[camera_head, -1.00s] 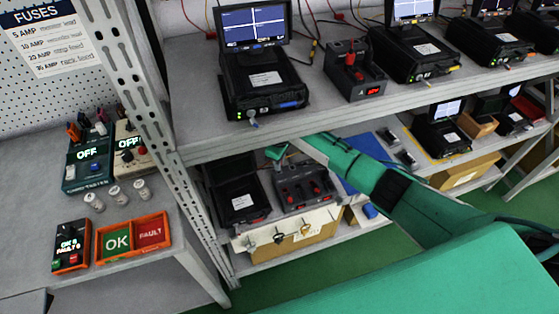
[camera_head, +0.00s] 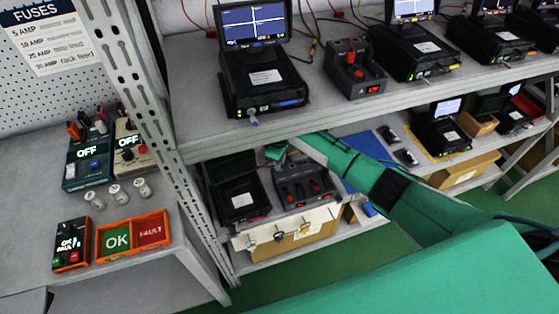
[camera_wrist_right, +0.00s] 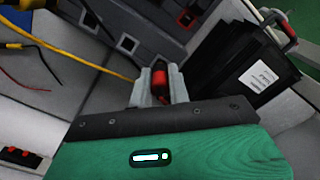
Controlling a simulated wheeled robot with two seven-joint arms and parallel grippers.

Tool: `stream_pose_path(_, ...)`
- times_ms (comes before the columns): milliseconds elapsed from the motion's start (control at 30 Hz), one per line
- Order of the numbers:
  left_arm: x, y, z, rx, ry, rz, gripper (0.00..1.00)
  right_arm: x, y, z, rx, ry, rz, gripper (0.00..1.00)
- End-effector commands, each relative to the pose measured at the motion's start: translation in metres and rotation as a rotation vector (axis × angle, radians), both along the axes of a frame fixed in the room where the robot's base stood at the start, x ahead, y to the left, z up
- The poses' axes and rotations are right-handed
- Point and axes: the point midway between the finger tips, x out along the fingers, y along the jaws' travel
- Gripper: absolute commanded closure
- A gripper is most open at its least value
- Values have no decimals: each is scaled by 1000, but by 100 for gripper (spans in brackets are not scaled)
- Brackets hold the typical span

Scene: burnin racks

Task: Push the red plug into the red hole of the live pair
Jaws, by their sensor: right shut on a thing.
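My right gripper (camera_wrist_right: 160,88) is shut on a red plug (camera_wrist_right: 160,86) in the right wrist view. The plug stands between the two pale fingers, its far end at a dark grey panel (camera_wrist_right: 145,20) with pale-rimmed square openings. Whether its tip is inside an opening is hidden. A red part (camera_wrist_right: 185,18) shows further up the panel. In the head view my right gripper (camera_head: 277,152) is small and partly hidden, by the lower shelf under the bench edge. A grey unit with red parts (camera_head: 303,187) stands just below it. My left gripper is not in view.
A black case with a white label (camera_wrist_right: 258,78) stands right of the panel in the wrist view. A yellow cable (camera_wrist_right: 60,50) crosses at left, with loose red and black wires (camera_wrist_right: 30,85). In the head view the upper shelf edge (camera_head: 370,110) overhangs the lower shelf.

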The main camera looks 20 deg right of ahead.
Motion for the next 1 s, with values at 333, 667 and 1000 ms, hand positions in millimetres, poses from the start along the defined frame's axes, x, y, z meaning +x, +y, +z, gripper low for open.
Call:
stream_pose_path(333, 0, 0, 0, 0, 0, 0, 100, 0, 0, -4, 0, 0, 0, 97)
stream_pose_path(667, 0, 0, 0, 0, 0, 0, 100, 0, 0, -8, 1, -1, 0, 97)
stream_pose_path(1000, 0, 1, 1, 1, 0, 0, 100, 0, 0, -9, 1, -1, 0, 97)
